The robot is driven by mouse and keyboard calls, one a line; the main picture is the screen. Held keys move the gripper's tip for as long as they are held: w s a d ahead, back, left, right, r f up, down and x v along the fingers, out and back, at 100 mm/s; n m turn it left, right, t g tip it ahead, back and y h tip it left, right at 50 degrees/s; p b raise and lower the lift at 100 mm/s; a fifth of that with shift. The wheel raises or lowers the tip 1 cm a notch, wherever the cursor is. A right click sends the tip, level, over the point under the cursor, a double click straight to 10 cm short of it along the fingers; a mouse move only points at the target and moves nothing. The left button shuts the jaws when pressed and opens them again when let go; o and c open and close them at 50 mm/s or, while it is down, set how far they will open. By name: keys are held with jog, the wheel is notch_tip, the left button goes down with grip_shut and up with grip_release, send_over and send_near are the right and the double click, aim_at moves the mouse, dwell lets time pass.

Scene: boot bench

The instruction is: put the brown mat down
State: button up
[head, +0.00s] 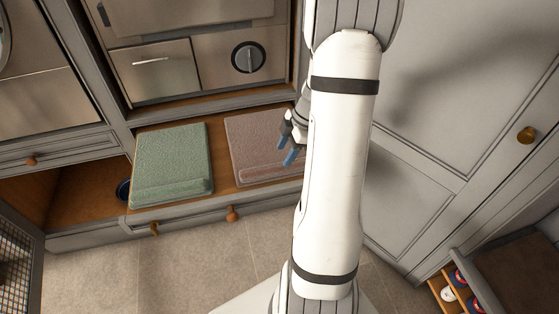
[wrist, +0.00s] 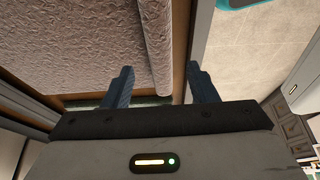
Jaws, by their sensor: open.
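The brown mat (head: 262,146) lies flat on the wooden bench top, right of the green mat, with a rolled or folded edge along its front. My arm hides its right end. In the wrist view the brown mat (wrist: 80,45) fills the upper left, with its thick edge (wrist: 155,45) running down toward the fingers. My gripper (head: 292,156) is over the right part of the mat.
The green mat (head: 172,160) lies on the left of the bench top (head: 218,165). A dark round item (head: 123,189) sits in the open space left of it. Cabinet doors (head: 450,90) stand to the right. A small wooden rack (head: 455,290) is at the lower right. The floor (head: 180,265) in front is clear.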

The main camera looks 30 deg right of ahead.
jog(key=w+v, duration=0.1)
jog(key=v, duration=0.4)
jog(key=s+a+r+m+h, duration=0.1)
jog(key=s+a+r+m, duration=0.2)
jog(key=s+a+m, duration=0.1)
jog(key=s+a+r+m+h, duration=0.1)
jog(key=s+a+r+m, duration=0.3)
jog(key=a, duration=0.5)
jog(key=s+a+r+m+t+h, duration=0.1)
jog(key=s+a+r+m+h, duration=0.1)
jog(key=s+a+r+m, duration=0.2)
jog(key=s+a+m, duration=0.1)
jog(key=a+m, duration=0.1)
jog(key=shift+s+a+m, duration=0.35)
jog(key=shift+a+m, duration=0.05)
notch_tip(320, 180, up, 3)
jog(key=p, duration=0.2)
jog(key=shift+s+p, duration=0.1)
jog(key=shift+p, duration=0.25)
